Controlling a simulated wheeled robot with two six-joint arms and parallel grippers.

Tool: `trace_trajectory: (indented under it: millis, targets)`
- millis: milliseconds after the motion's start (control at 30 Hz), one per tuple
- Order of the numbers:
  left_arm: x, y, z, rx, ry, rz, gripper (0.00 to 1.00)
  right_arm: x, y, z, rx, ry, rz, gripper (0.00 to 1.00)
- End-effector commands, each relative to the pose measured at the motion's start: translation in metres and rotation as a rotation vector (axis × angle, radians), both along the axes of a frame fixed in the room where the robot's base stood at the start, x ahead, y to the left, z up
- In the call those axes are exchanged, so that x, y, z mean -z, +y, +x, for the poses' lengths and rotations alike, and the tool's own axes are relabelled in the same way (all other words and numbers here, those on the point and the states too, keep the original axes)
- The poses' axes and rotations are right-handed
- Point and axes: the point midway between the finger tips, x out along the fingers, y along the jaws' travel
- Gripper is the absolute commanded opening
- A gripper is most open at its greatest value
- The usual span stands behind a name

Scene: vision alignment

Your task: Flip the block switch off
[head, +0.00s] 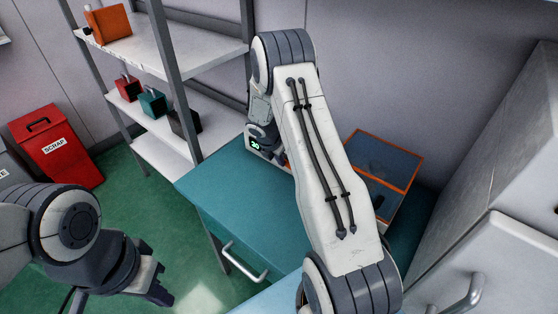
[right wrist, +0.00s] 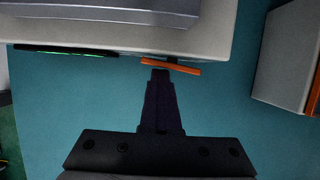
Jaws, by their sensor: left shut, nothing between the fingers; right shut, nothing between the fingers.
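A pale device with a green-lit display (head: 256,146) stands on the teal bench, partly hidden behind my right arm. In the right wrist view its pale body (right wrist: 215,38) fills the top, with a green strip on its left. A flat orange bar (right wrist: 180,68), seemingly the switch lever, sticks out from its edge on a dark stub. My right gripper (right wrist: 160,74) is shut and empty, its tips right at the bar's left part; I cannot tell whether they touch. My left gripper (head: 158,292) is shut and empty over the floor at lower left, away from the device.
The teal bench (head: 240,205) has a silver handle on its front. An orange-rimmed box (head: 385,165) stands right of my right arm; a pale block (right wrist: 285,60) is at right in the wrist view. A shelf rack (head: 200,52) and red scrap bin (head: 60,150) stand left.

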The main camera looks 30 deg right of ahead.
Motion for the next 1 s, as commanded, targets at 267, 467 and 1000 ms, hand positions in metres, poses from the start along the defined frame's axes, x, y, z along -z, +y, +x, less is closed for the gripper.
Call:
trace_trajectory:
  millis: [267,467,1000]
  targets:
    - [0.007,0.0,0.0,0.0,0.0,0.0,0.0,0.001,0.002,-0.01,-0.001,0.001,0.001,0.0]
    - [0.006,0.0,0.0,0.001,0.0,0.0,0.0,0.0,0.002,-0.009,-0.001,0.0,0.001,0.0]
    - [0.018,0.0,0.0,0.001,0.0,0.0,0.0,-0.044,0.057,-0.018,0.0,-0.007,0.0,0.0]
